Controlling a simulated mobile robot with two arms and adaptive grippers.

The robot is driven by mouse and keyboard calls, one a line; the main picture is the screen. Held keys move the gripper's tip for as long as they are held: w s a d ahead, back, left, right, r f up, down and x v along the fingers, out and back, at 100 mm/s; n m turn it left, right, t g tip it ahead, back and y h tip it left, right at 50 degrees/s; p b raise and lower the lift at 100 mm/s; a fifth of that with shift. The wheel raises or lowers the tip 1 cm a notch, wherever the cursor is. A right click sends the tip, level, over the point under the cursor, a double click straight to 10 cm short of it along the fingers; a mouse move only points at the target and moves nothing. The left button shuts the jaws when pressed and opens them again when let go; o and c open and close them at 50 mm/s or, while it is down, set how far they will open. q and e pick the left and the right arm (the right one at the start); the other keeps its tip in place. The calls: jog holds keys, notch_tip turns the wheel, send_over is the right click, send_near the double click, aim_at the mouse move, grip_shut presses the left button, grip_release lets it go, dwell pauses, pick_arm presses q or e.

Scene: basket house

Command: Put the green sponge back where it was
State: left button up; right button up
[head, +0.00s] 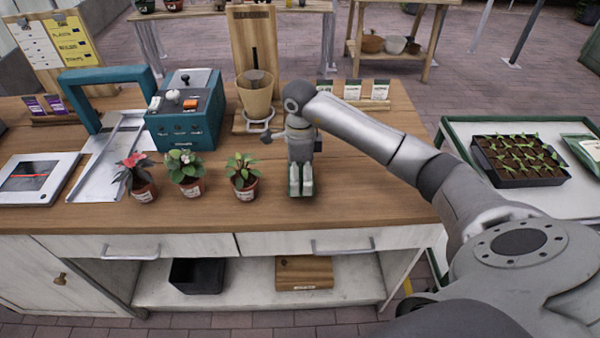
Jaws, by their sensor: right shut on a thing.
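My right gripper (300,188) points down over the wooden workbench (350,205), just right of the row of potted plants. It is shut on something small. A little green shows at its fingertips, which fits the green sponge, but the fingers hide most of it. I cannot tell whether it touches the bench top. No other green sponge shows clearly. My left gripper is not in view.
Several small potted plants, one of them red-leaved (143,192), stand left of the gripper. Behind are a teal machine (187,112) and a wooden stand with a terracotta pot (256,98). A seedling tray (520,160) sits at right. The bench's front right is clear.

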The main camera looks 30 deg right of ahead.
jog(key=shift+f, duration=0.55)
jog(key=shift+f, duration=0.1)
jog(key=shift+f, duration=0.15)
jog(key=o, duration=0.8)
jog(key=shift+r, duration=0.2)
